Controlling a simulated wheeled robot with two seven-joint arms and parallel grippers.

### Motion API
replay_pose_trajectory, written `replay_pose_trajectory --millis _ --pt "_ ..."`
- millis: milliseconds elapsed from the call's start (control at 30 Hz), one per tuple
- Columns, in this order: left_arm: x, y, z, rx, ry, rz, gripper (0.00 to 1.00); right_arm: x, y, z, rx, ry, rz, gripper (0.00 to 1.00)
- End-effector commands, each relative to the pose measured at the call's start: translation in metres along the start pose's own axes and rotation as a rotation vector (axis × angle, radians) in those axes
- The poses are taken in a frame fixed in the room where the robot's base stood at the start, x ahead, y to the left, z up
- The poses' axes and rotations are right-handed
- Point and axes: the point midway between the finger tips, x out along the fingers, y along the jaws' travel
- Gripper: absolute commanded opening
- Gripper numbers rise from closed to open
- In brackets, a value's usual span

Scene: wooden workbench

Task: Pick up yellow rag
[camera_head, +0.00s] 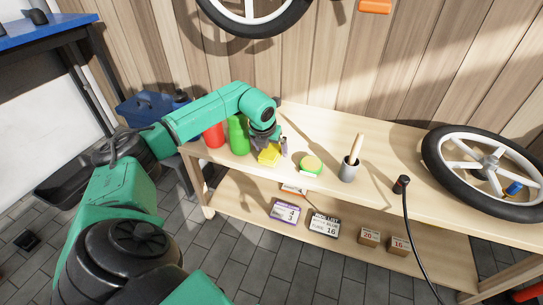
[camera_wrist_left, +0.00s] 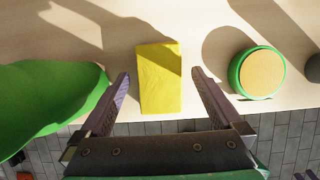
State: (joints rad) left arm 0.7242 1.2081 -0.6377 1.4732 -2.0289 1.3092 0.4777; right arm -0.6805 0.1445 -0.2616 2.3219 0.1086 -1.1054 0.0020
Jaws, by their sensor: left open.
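The yellow rag (camera_head: 268,156) lies on the wooden workbench near its front edge, toward the left end. In the left wrist view the rag (camera_wrist_left: 159,80) is a flat yellow rectangle, partly in shadow at its upper right. My left gripper (camera_head: 270,148) is over the rag, pointing down. In the wrist view its two fingers (camera_wrist_left: 160,80) are open, one on each side of the rag, with a gap to it on both sides. Nothing is held.
A green bottle (camera_head: 238,137) and a red bottle (camera_head: 213,136) stand left of the rag. A wheel (camera_head: 437,165) lies at the bench's right end.

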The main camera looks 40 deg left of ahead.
Motion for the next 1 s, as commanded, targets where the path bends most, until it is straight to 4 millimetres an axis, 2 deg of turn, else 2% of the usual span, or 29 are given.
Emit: replay_pose_trajectory --millis 800,967,1000 --pt "0.0035 0.0002 -0.0017 0.0 0.0 0.0 1.0 0.0002 0.0008 0.0006 0.001 -0.003 0.002 0.5" --pt "0.0034 0.0002 -0.0016 0.0 0.0 0.0 0.39 0.0002 0.0008 0.0006 0.001 -0.003 0.002 0.5" --pt "0.0034 0.0002 -0.0016 0.0 0.0 0.0 0.23 0.0002 0.0008 0.0006 0.001 -0.003 0.002 0.5"
